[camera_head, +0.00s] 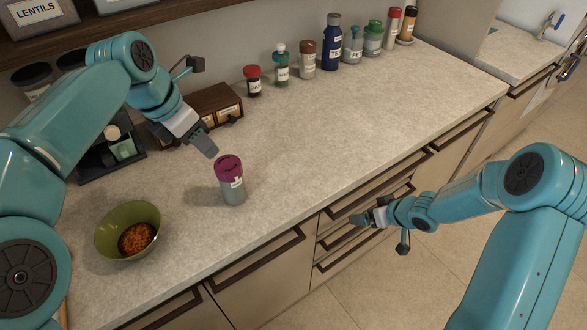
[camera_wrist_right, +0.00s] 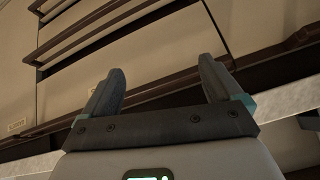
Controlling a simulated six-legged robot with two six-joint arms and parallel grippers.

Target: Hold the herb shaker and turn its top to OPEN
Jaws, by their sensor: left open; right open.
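The herb shaker (camera_head: 232,183) stands upright on the counter in the head view. It has a grey body, a small white label and a purple top (camera_head: 229,166). My left gripper (camera_head: 206,148) is above and just behind the shaker, apart from it, open and holding nothing. My right gripper (camera_head: 370,216) is off the counter's front edge, in front of the drawers and away from the shaker. In the right wrist view my right gripper (camera_wrist_right: 158,92) has its two fingers spread with nothing between them. The lettering on the shaker's top is too small to read.
A green bowl (camera_head: 116,217) with orange-red contents sits left of the shaker. A small wooden drawer box (camera_head: 216,98) stands behind my left gripper. Several bottles and jars, including a blue one (camera_head: 331,45), line the wall. The counter right of the shaker is clear.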

